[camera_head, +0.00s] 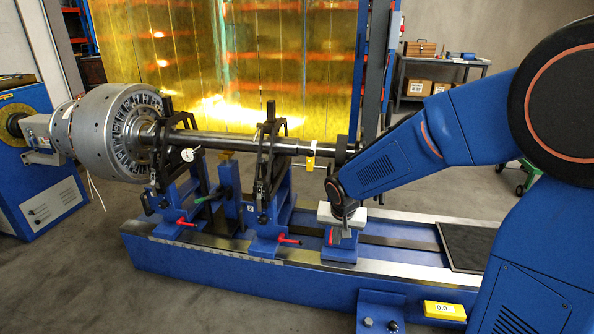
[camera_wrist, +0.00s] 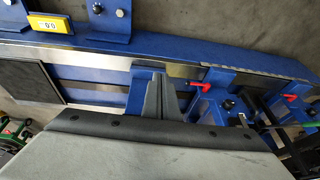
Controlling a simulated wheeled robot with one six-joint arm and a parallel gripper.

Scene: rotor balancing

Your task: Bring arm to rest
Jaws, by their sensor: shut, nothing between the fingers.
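My gripper (camera_head: 337,235) points down at the end of my blue arm, over the right part of the blue machine bed (camera_head: 390,268). Its grey fingers are shut and hold nothing. In the wrist view the fingers (camera_wrist: 164,94) appear over the bed's rails.
The bearing supports (camera_head: 265,180) carry red handles (camera_head: 289,241). A yellow display (camera_head: 445,311) sits at the bed's front. A dark mat (camera_head: 468,247) lies on the bed's right end. A yellow transparent screen (camera_head: 275,70) stands behind. A shelf cart (camera_head: 432,78) is at the back right.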

